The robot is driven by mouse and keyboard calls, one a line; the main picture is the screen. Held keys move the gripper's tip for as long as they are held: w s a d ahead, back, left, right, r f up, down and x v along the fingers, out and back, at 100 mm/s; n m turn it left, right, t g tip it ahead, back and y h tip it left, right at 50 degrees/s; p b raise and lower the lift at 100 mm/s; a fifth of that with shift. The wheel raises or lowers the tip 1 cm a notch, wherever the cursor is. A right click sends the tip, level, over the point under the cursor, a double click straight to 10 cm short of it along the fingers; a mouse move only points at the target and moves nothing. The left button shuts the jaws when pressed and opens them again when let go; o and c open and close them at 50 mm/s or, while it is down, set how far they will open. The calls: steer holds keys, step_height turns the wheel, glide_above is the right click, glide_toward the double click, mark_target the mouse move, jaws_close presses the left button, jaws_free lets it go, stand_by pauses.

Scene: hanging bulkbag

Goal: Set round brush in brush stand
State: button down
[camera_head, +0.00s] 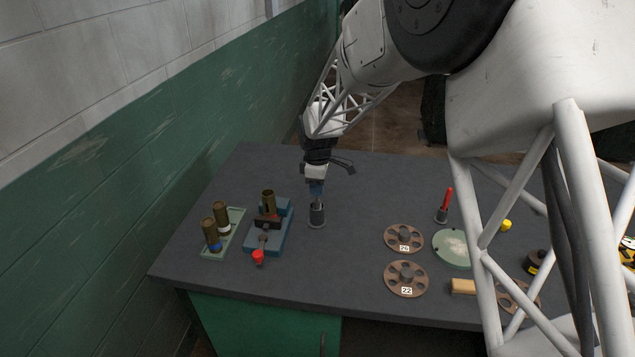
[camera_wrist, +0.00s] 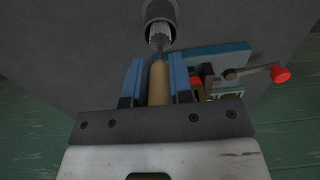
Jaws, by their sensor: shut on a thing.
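The round brush (camera_wrist: 158,83) has a tan wooden handle and a grey metal lower part. My gripper (camera_wrist: 157,78) is shut on its handle between two blue fingers. In the head view my gripper (camera_head: 317,187) points down over the brush stand (camera_head: 317,218), a small grey cup on the table. The cup also shows in the wrist view (camera_wrist: 160,9). The brush's lower end is at the cup's mouth and overlaps it in both views. I cannot tell how deep it is inside.
A blue fixture (camera_head: 270,228) with a red-knobbed lever stands left of the cup, beside a green tray (camera_head: 236,222) with brown cylinders. To the right are brown discs (camera_head: 405,278), a second cup with a red handle (camera_head: 447,203) and a green dish (camera_head: 453,248).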

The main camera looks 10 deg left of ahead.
steer(key=shift+f, duration=0.35)
stand_by(0.5)
steer(key=c, duration=0.9)
jaws_free()
steer(key=shift+r, duration=0.15)
steer(key=shift+r, duration=3.35)
